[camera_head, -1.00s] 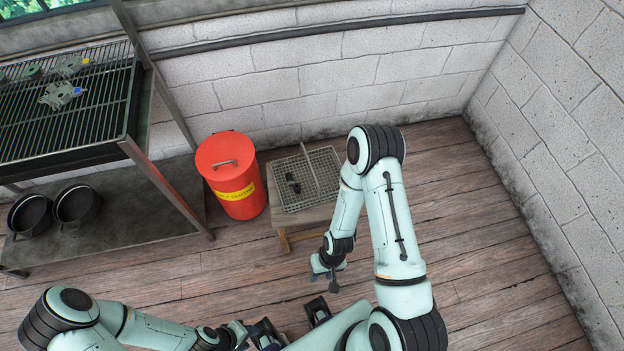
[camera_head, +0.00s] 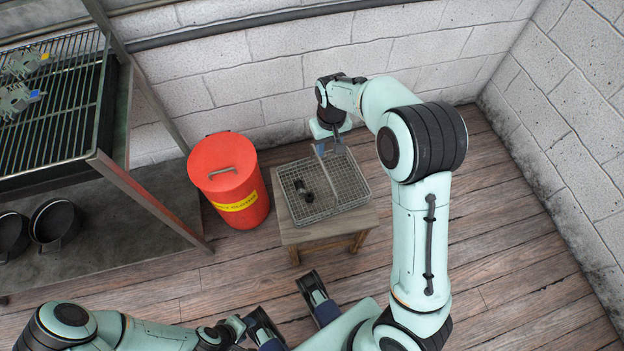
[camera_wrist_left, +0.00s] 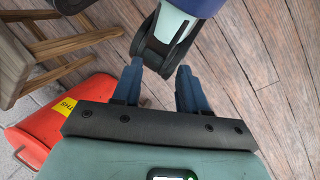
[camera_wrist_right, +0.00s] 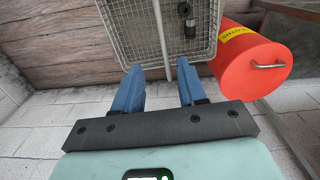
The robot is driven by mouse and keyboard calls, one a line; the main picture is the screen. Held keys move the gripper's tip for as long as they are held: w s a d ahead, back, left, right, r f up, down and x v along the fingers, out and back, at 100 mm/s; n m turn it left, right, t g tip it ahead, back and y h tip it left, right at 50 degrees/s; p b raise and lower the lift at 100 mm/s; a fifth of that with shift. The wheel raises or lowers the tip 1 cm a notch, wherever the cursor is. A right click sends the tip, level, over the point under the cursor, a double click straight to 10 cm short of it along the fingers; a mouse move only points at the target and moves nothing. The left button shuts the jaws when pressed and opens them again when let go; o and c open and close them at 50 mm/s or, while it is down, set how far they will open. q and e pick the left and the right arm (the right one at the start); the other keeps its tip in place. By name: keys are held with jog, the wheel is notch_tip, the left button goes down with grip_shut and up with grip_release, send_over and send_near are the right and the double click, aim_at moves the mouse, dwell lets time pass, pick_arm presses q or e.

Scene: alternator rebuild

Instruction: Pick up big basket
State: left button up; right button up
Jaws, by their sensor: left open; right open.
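The big basket (camera_head: 345,183) is a grey wire-mesh basket on a low wooden stool, with a bar across its top and a small dark part (camera_head: 305,194) inside. My right gripper (camera_head: 329,150) is open at the basket's back edge, above it. In the right wrist view, the basket (camera_wrist_right: 200,45) lies beyond my open fingers (camera_wrist_right: 158,90), and its bar (camera_wrist_right: 162,40) runs between them; I cannot tell whether they touch. My left gripper (camera_wrist_left: 157,85) is open and empty, low at the front, away from the basket.
A red lidded bin (camera_head: 232,185) with a yellow label stands left of the wooden stool (camera_head: 300,236). A metal rack (camera_head: 60,120) with grate and black pans (camera_head: 55,222) is at left. The block wall (camera_head: 250,80) is close behind. Floor at right is clear.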

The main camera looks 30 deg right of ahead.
aim_at(324, 168)
notch_tip(324, 168, down, 10)
jog(key=b, duration=0.3)
jog(key=shift+w+f+b, duration=0.1)
jog(key=shift+f+b, duration=0.1)
jog(key=shift+b, duration=0.1)
jog(key=shift+w+a+f+b, duration=0.15)
jog(key=shift+f+b, duration=0.2)
jog(key=shift+f, duration=0.7)
jog(key=shift+w+d+f+b, duration=0.15)
jog(key=shift+f+b, duration=0.2)
jog(key=shift+f, duration=0.65)
jog(key=shift+w+a+f+b, duration=0.15)
jog(key=shift+f+b, duration=0.2)
jog(key=shift+f, duration=0.7)
pick_arm(q)
jog(key=w+a+f+t+y, duration=0.1)
jog(key=w+a+f+t, duration=0.1)
jog(key=w+f, duration=0.5)
jog(key=shift+w+a+n+t, duration=0.3)
jog(key=shift+w+a, duration=0.25)
jog(key=shift+a, duration=0.15)
pick_arm(e)
jog(key=shift+r, duration=0.1)
grip_shut()
